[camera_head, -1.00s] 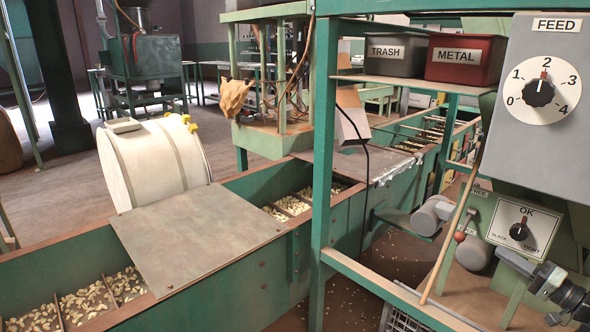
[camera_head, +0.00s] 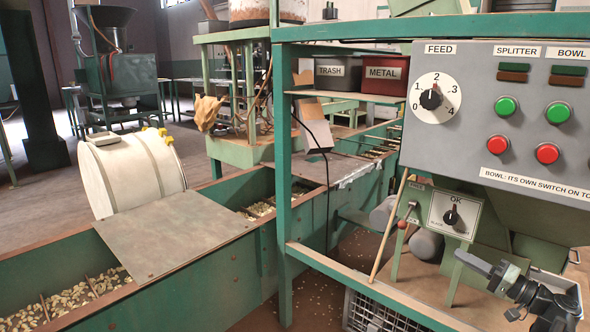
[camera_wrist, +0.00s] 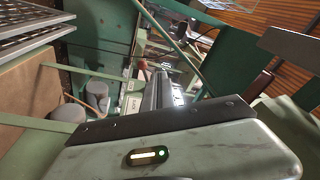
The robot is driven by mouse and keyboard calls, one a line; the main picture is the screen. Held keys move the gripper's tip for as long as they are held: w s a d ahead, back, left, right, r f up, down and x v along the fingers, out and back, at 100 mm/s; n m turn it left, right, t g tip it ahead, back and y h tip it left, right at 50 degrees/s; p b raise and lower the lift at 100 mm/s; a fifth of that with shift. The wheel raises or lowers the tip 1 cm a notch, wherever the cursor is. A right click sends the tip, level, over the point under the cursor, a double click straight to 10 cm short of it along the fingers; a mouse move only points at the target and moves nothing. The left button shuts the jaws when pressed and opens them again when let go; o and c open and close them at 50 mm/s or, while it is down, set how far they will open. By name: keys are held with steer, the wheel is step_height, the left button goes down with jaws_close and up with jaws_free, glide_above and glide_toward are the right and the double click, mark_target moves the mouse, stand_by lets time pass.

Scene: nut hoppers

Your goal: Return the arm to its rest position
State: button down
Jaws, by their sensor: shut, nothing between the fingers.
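My gripper (camera_head: 464,257) shows at the lower right of the head view, at the end of my dark arm. It is shut and empty, and points up and left in front of the lower grey panel with the OK dial (camera_head: 453,216). I cannot tell from this view whether it touches anything. In the wrist view my gripper (camera_wrist: 166,84) points away from the camera, with a grey wrist housing in the foreground.
A grey control panel (camera_head: 476,134) with a FEED dial (camera_head: 433,98) at about 2 and red and green buttons stands above my arm. A green post (camera_head: 285,190) and rail stand left. TRASH (camera_head: 340,78) and METAL (camera_head: 386,79) bins sit on a shelf. Hoppers of nuts lie left.

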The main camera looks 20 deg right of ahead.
steer(key=w+a+r+n+g+y+p, duration=0.2)
steer(key=w+a+y+p, duration=0.1)
steer(key=w+a, duration=0.45)
steer(key=w+a+r+n+g+y+p, duration=0.25)
steer(key=w+a, duration=0.35)
steer(key=a, duration=0.3)
steer(key=w+a+n+g+y+p, duration=0.1)
steer(key=w+a+g+p, duration=0.15)
steer(key=a, duration=0.75)
steer(key=w+a+n+g+p, duration=0.2)
steer(key=w+a+g, duration=0.15)
steer(key=a, duration=0.75)
steer(key=s+a+f+n+g+h+p, duration=0.1)
steer(key=a+f+g+p, duration=0.2)
steer(key=a, duration=0.6)
steer(key=s+a+f+n+g+h+p, duration=0.1)
steer(key=a+f+g+h+p, duration=0.15)
steer(key=a, duration=0.65)
steer(key=s+a+f+g+h+p, duration=0.2)
steer(key=s+a+f+h+p, duration=0.1)
steer(key=s+f+h, duration=0.3)
steer(key=d+f+m+h, duration=0.2)
steer(key=d+h, duration=0.2)
steer(key=d, duration=0.5)
step_height(320, 180, up, 38)
steer(key=p, duration=3.7)
steer(key=shift+s+a+r, duration=0.15)
steer(key=shift+s+a, duration=0.05)
steer(key=shift+a, duration=0.2)
